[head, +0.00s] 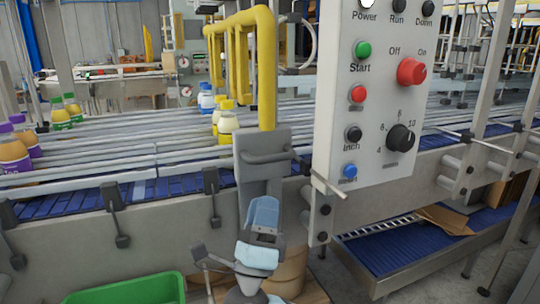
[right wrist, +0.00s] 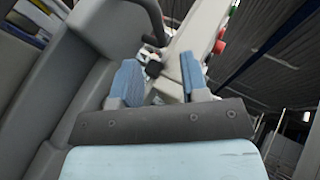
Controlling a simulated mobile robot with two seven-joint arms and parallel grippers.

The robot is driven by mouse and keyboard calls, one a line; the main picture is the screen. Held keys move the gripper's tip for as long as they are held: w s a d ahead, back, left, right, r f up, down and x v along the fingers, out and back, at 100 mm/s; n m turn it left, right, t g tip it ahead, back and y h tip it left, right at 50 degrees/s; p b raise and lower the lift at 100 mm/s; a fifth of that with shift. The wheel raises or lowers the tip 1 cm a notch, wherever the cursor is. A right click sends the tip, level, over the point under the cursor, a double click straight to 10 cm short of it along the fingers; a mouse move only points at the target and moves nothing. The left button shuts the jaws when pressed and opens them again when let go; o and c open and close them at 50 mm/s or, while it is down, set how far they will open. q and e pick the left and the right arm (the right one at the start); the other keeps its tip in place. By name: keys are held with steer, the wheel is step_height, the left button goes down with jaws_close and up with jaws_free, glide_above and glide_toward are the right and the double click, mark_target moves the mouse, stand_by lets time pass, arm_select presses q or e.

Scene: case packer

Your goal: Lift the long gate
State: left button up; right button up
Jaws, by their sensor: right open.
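A yellow tube gate (head: 265,75) stands over the conveyor in the head view. Its long post runs down to a grey bracket (head: 262,185) with a grey bar handle (head: 268,157). My right gripper (head: 264,205) is just below the handle, in front of the bracket. In the right wrist view its two blue fingertips (right wrist: 160,80) are apart, with nothing clearly held between them. A dark curved bar (right wrist: 156,22), which looks like the handle, is ahead of the fingertips and apart from them. My left gripper is in neither view.
A white control panel (head: 378,110) with buttons and knobs hangs close to the right of the gate. A green bin (head: 130,290) is below.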

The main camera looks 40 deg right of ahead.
mark_target(272, 159)
steer(key=p+x, duration=0.1)
steer(key=x, duration=0.8)
steer(key=shift+w+d+r, duration=0.15)
steer(key=shift+w, duration=0.05)
jaws_close()
